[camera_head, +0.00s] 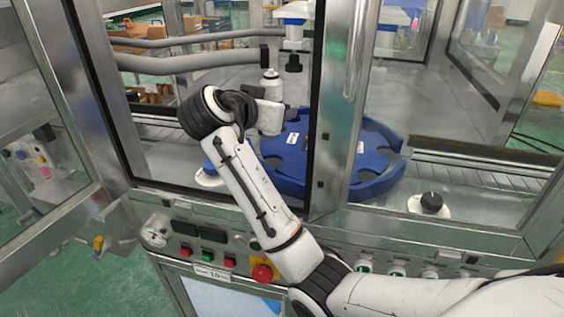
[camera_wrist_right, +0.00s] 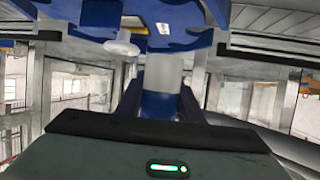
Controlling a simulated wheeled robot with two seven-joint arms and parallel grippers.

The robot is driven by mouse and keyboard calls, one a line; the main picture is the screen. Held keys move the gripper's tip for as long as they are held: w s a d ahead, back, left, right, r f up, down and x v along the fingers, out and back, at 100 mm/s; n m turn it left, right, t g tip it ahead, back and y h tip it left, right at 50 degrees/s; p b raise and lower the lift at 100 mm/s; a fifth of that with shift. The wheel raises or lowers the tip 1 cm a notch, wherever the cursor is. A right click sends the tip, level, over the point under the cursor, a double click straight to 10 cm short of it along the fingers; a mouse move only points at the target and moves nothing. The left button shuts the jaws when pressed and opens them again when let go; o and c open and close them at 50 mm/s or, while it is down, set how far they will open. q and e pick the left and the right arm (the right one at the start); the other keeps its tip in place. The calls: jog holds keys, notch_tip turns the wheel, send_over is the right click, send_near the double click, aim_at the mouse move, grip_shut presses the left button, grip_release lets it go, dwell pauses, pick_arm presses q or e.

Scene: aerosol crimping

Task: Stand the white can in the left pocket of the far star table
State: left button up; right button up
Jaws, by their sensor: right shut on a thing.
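The white can (camera_head: 270,87) is upright in the head view, held at the left side of the blue star table (camera_head: 325,150). My right gripper (camera_head: 277,103) is shut on it. In the right wrist view, the can's pale body (camera_wrist_right: 163,72) stands between the two blue fingers of the gripper (camera_wrist_right: 160,100). The star table (camera_wrist_right: 190,40) also shows there, at the top edge in an upside-down picture. My arm hides part of the table's left side, so I cannot tell whether the can's base touches it. My left gripper is not in view.
A metal door post (camera_head: 345,110) stands in front of the table. Grey hoses (camera_head: 185,50) run at upper left. A black nozzle (camera_head: 293,62) hangs above the table. A control panel with a red button (camera_head: 262,273) lies below. A black knob (camera_head: 431,202) sits at right.

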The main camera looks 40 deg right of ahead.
notch_tip(320, 180, down, 9)
jog(key=shift+f, duration=0.1)
dwell(0.3)
jog(key=o, duration=1)
jog(key=shift+s+f, duration=0.1)
jog(key=shift+o, duration=0.2)
jog(key=shift+s+a, duration=0.15)
jog(key=shift+a, duration=0.1)
jog(key=b+v, duration=0.1)
jog(key=v, duration=1)
jog(key=shift+r, duration=0.35)
